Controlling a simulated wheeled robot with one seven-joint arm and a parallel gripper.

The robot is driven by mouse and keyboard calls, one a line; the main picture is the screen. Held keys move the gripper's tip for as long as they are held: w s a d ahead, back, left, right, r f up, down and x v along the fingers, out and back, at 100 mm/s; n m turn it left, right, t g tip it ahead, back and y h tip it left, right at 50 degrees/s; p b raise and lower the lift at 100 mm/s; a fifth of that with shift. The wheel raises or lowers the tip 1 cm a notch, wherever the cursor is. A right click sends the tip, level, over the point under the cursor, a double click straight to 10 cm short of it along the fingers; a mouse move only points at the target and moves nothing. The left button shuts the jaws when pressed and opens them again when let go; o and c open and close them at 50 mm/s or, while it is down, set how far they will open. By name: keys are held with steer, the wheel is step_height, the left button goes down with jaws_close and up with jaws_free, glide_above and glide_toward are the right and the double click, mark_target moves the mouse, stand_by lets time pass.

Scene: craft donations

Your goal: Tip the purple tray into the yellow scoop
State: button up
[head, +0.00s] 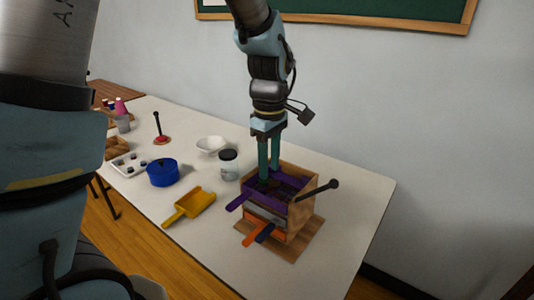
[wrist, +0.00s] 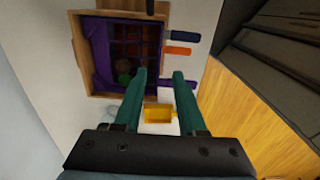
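The purple tray (head: 259,186) sits in the top of a wooden box (head: 301,216), with its purple handle (head: 238,201) sticking out at the front left. In the wrist view the purple tray (wrist: 101,58) shows a grid and a few small round pieces, one green, one brown. The yellow scoop (head: 195,203) lies on the table left of the box; it also shows between my fingers, farther off, in the wrist view (wrist: 158,113). My gripper (head: 269,178) points down over the box, fingers apart, with nothing seen between them. I cannot tell whether the fingertips touch the tray.
Orange (head: 253,235) and dark blue (head: 265,233) handles stick out below the purple one. A blue pot (head: 162,172), a lidded jar (head: 228,165) and a white bowl (head: 211,145) stand behind the scoop. The table's right end is clear.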

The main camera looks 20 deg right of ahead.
mark_target(269, 198)
step_height(269, 198, down, 9)
steer(key=shift+r+p, duration=0.1)
steer(key=shift+p, duration=0.75)
jaws_close()
steer(key=shift+r, duration=0.1)
stand_by(2.5)
steer(key=shift+r+p, duration=0.15)
steer(key=shift+p, duration=0.15)
steer(key=shift+a, duration=0.15)
